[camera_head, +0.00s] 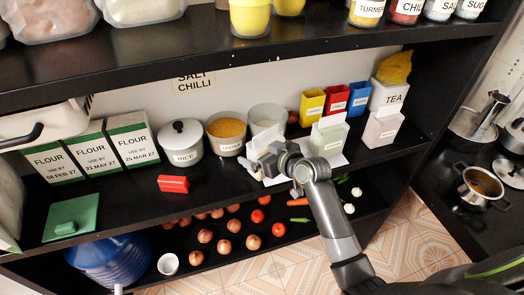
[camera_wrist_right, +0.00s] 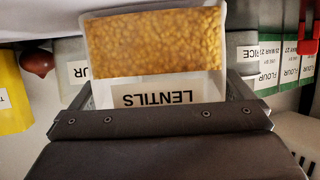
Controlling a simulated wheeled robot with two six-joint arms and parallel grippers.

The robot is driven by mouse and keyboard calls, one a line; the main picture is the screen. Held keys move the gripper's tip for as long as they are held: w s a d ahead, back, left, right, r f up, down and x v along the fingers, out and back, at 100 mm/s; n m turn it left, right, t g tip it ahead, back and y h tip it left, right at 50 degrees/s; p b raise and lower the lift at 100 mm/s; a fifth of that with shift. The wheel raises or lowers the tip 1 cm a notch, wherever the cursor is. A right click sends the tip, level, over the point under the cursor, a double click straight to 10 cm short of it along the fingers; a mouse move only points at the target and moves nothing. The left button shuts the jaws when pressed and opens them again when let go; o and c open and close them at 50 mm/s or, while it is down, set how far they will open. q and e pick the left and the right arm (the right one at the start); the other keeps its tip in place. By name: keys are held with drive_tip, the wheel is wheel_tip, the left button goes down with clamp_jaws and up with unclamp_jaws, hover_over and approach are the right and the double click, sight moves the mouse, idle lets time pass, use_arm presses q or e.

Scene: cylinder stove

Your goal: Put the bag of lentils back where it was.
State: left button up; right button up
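The bag of lentils (camera_wrist_right: 155,45) fills the middle of the right wrist view. It has a window of yellow-orange lentils and a white band with an upside-down LENTILS label. My right gripper (camera_wrist_right: 160,98) has a dark finger along each side of that band and appears shut on it. In the head view my right gripper (camera_head: 265,163) is over the middle shelf, in front of the pots. A pale shape at its fingertips may be the bag, but most of it is hidden there. My left gripper is not in view.
On the middle shelf (camera_head: 205,183) stand FLOUR boxes (camera_head: 134,143), a RICE pot (camera_head: 181,143), an open pot of yellow grains (camera_head: 226,132), a white pot (camera_head: 268,118), spice boxes (camera_head: 334,100) and a TEA box (camera_head: 388,97). A red block (camera_head: 173,184) lies near the front edge.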

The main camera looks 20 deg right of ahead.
drive_tip(key=shift+r, duration=0.15)
drive_tip(key=shift+s+d+r, duration=0.2)
drive_tip(key=shift+s+d, duration=0.05)
drive_tip(key=shift+s, duration=0.2)
drive_tip(key=b+v, duration=0.2)
drive_tip(key=v, duration=0.9)
drive_tip(key=shift+b, duration=0.4)
